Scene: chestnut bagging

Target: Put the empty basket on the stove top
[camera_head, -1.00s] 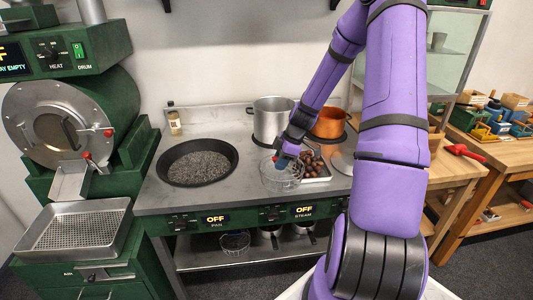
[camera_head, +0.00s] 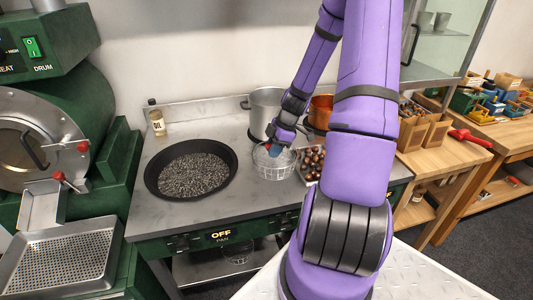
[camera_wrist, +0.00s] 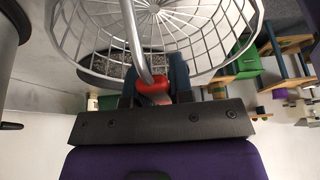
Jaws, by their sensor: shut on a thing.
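The empty wire basket (camera_head: 274,163) is at the right part of the stove top (camera_head: 222,215), between the black pan and the chestnuts. My gripper (camera_head: 276,147) is above it, shut on its handle. In the wrist view the basket (camera_wrist: 165,30) fills the upper middle, with bare wire mesh and nothing in it. Its metal handle, with a red part (camera_wrist: 152,84), runs between the jaws of my gripper (camera_wrist: 155,88). The basket looks close to the stove surface; I cannot tell whether it touches.
A black pan (camera_head: 150,185) of dark grit stands left of the basket. A steel pot (camera_head: 265,112) and a copper pot (camera_head: 318,113) stand behind. A tray of chestnuts (camera_head: 312,162) is close on the right. An oil bottle (camera_head: 157,122) is at the back left. Bare stove lies in front.

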